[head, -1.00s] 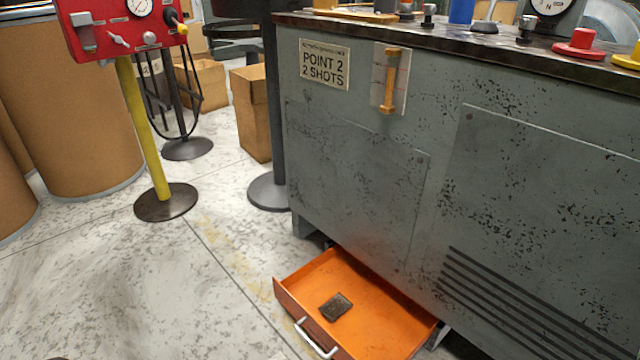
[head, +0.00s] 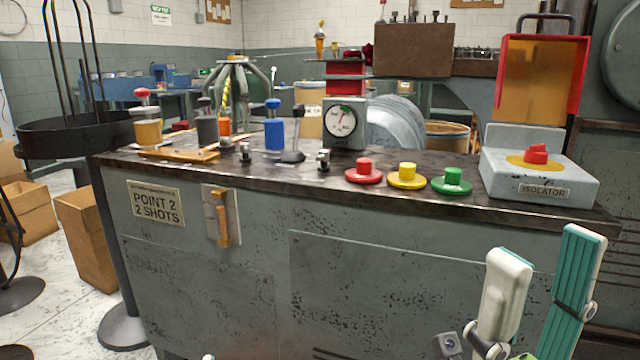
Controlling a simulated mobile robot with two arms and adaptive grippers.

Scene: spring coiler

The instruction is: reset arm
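My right gripper (head: 546,246) is at the lower right, pointing up in front of the grey cabinet (head: 400,270). Its two fingers, one white and one teal-faced, stand apart with nothing between them. A small pale tip (head: 208,357) at the bottom edge may be part of my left gripper; the rest is out of frame. Nothing in view is clearly labelled a reset arm.
The worktop carries red (head: 364,171), yellow (head: 407,176) and green (head: 452,181) buttons, a dial gauge (head: 343,124), small levers and an isolator box (head: 540,176) with a red knob. A black stand (head: 80,140) and cardboard boxes (head: 88,240) stand on the left.

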